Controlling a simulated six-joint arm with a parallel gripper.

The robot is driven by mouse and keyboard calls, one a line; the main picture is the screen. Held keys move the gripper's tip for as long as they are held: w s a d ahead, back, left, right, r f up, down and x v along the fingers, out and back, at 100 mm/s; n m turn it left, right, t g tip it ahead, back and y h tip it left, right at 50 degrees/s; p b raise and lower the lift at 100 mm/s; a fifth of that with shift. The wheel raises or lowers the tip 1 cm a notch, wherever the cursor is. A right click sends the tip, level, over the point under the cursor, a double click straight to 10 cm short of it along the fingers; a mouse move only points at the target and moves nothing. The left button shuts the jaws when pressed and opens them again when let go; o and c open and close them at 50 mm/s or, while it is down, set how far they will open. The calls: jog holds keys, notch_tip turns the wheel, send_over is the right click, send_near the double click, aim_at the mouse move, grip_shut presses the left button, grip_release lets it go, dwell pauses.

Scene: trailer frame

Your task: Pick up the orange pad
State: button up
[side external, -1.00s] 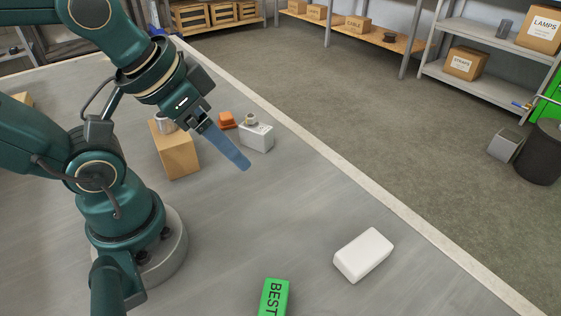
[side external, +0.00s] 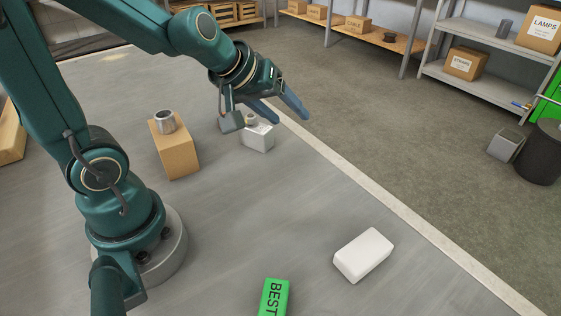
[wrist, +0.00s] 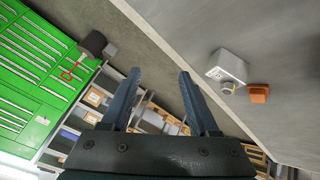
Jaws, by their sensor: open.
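The orange pad (wrist: 258,94) shows at the right of the wrist view, lying on the grey surface beside a white box. In the side view now it is hidden behind my arm's end. My gripper (side external: 285,114) is raised at the upper middle of the side view, near the pale edge strip. Its two blue fingers are apart with nothing between them, as the wrist view (wrist: 157,85) also shows. The pad is off to the right of the fingers there, not between them.
The white box (side external: 259,140) with a small round part on top stands close to the pad. A cardboard box (side external: 178,155) carries a grey cup (side external: 164,122). A white block (side external: 364,255) and a green block (side external: 274,297) lie toward the front. The surface between is clear.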

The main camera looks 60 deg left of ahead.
aim_at(228, 137)
jog(key=a+f+n+y, duration=0.1)
jog(key=a+f+n, duration=0.1)
jog(key=a, duration=0.2)
jog(key=a+f+n+g+y, duration=0.1)
jog(key=a+n+y, duration=0.1)
jog(key=a, duration=0.2)
jog(key=a+f+n+y, duration=0.1)
jog(key=a+f+n, duration=0.1)
jog(key=a, duration=0.2)
jog(key=shift+w+f+g+y, duration=0.25)
jog(key=shift+f+g+y, duration=0.1)
jog(key=shift+g+y, duration=0.05)
jog(key=s+a+f+y, duration=0.1)
jog(key=a, duration=0.1)
jog(key=s+a+f+g+y, duration=0.1)
jog(key=a, duration=0.1)
jog(key=s+a+f+n+y, duration=0.1)
jog(key=a+y, duration=0.1)
jog(key=a, duration=0.1)
jog(key=shift+f+g, duration=0.35)
jog(key=shift+g, duration=0.05)
jog(key=shift+s+a+f+y, duration=0.1)
jog(key=shift+a+f+y, duration=0.15)
jog(key=shift+y, duration=0.15)
jog(key=shift+a+f+m+y, duration=0.2)
jog(key=shift+a+m+y, duration=0.15)
jog(key=shift+m+y, duration=0.25)
jog(key=shift+a+f, duration=0.1)
jog(key=shift+a, duration=0.05)
jog(key=shift+x, duration=2.35)
